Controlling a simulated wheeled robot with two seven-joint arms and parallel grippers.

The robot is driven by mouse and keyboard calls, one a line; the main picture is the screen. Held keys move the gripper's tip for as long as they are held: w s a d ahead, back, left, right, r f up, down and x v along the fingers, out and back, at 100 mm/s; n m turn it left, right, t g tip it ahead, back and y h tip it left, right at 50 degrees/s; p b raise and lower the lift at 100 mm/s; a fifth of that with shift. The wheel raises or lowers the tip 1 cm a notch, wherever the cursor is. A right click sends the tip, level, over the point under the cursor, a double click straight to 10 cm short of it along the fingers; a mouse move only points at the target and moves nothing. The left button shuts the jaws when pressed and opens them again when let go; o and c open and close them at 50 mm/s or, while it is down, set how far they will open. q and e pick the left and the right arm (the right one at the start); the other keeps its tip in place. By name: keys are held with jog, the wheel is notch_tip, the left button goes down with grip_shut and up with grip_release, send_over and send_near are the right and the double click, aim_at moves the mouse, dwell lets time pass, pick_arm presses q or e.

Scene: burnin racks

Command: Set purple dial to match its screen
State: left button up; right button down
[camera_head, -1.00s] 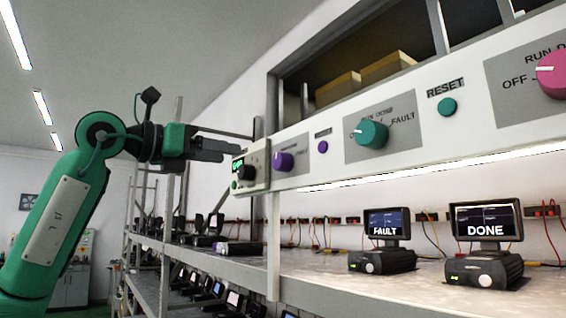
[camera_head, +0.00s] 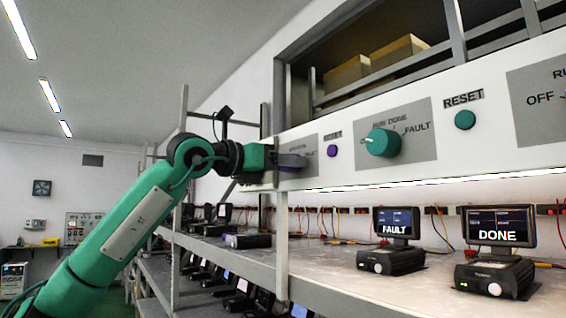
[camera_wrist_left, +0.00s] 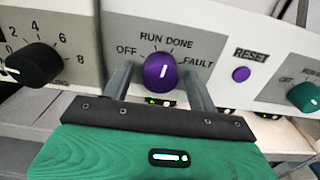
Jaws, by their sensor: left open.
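The purple dial (camera_wrist_left: 160,72) is on a grey plate marked OFF, RUN, DONE and FAULT. Its white mark points nearly straight up in the left wrist view, leaning slightly right, below the RUN DONE lettering. My left gripper (camera_wrist_left: 159,74) is open, with one finger on each side of the dial. I cannot tell whether the fingers touch it. In the head view my left gripper (camera_head: 292,160) is at the panel and hides the dial. No readable screen for the purple dial shows. My right gripper is out of view.
A purple button (camera_wrist_left: 240,74) and a teal dial (camera_head: 382,143) are to the right on the panel. A black knob (camera_wrist_left: 32,65) is to the left. The FAULT screen (camera_head: 396,221) and DONE screen (camera_head: 499,225) stand on the shelf (camera_head: 420,282) below.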

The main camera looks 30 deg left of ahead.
pick_arm(q)
jog(key=shift+s, duration=0.15)
jog(key=c, duration=0.9)
jog(key=shift+c, duration=0.4)
